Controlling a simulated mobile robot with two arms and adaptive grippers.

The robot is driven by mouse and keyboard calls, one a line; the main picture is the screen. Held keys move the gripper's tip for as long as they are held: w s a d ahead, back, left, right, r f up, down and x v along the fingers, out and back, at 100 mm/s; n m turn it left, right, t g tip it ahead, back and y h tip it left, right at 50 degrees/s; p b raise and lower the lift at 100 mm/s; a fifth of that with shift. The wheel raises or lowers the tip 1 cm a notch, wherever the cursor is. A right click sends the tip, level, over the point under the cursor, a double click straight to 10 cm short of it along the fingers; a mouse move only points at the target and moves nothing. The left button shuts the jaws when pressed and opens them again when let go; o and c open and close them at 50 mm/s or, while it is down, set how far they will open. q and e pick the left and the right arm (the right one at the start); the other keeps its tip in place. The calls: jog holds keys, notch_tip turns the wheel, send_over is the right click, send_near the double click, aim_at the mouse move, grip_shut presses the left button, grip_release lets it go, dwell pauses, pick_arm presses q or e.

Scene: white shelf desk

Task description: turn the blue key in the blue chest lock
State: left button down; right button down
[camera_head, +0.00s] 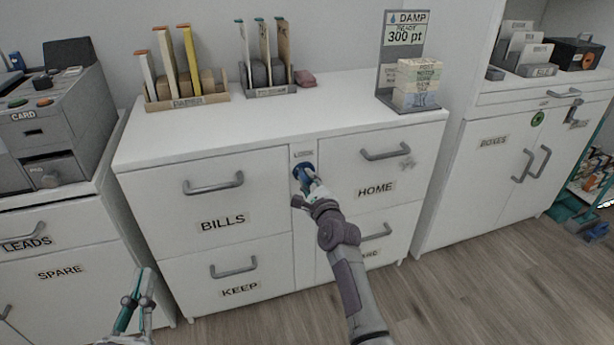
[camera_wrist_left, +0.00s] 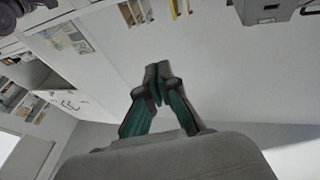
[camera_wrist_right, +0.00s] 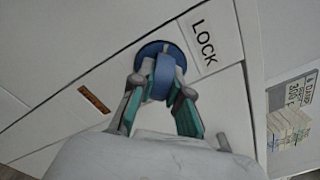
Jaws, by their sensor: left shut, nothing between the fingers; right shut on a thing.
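The blue key (camera_wrist_right: 163,75) sits in the round blue lock (camera_wrist_right: 152,50) on the narrow white panel beside the LOCK label (camera_wrist_right: 204,44). In the head view the blue lock (camera_head: 298,171) shows between the BILLS and HOME drawers. My right gripper (camera_head: 309,180) is at the lock, its fingers closed on the blue key in the right wrist view (camera_wrist_right: 161,92). How far the key is turned I cannot tell. My left gripper (camera_head: 144,272) is shut and empty, low at the left in front of the cabinet; its closed fingertips show in the left wrist view (camera_wrist_left: 156,85).
The white cabinet (camera_head: 225,158) has drawers with protruding handles (camera_head: 214,184) on both sides of the lock panel. File racks (camera_head: 187,101) and a DAMP sign stand (camera_head: 385,90) are on its top. The floor (camera_head: 470,270) at the right front is clear.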

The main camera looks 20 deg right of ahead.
pick_arm(q)
jog(key=shift+w+f, duration=0.1)
pick_arm(e)
jog(key=shift+a+f, duration=0.1)
jog(key=shift+m+p, duration=0.3)
jog(key=shift+m, duration=0.6)
pick_arm(q)
jog(key=shift+w+a+f+g+y, duration=0.1)
jog(key=shift+f+g+y, duration=0.05)
jog(key=shift+f+g, duration=0.45)
jog(key=shift+w+f+g+y, duration=0.15)
jog(key=shift+f+g, duration=0.25)
jog(key=shift+f, duration=0.35)
pick_arm(e)
jog(key=shift+m, duration=0.9)
jog(key=shift+w+m+p, duration=0.1)
jog(key=shift+m+p, duration=0.25)
jog(key=shift+m, duration=0.35)
pick_arm(q)
jog(key=shift+s+a+f+g+y, duration=0.15)
jog(key=shift+f+g, duration=0.25)
jog(key=shift+f, duration=0.35)
jog(key=shift+s+a+f+g+y, duration=0.15)
jog(key=shift+f+g, duration=0.25)
jog(key=shift+f, duration=0.3)
pick_arm(e)
jog(key=shift+a+m, duration=0.1)
jog(key=shift+m, duration=0.3)
pick_arm(q)
jog(key=shift+w, duration=0.15)
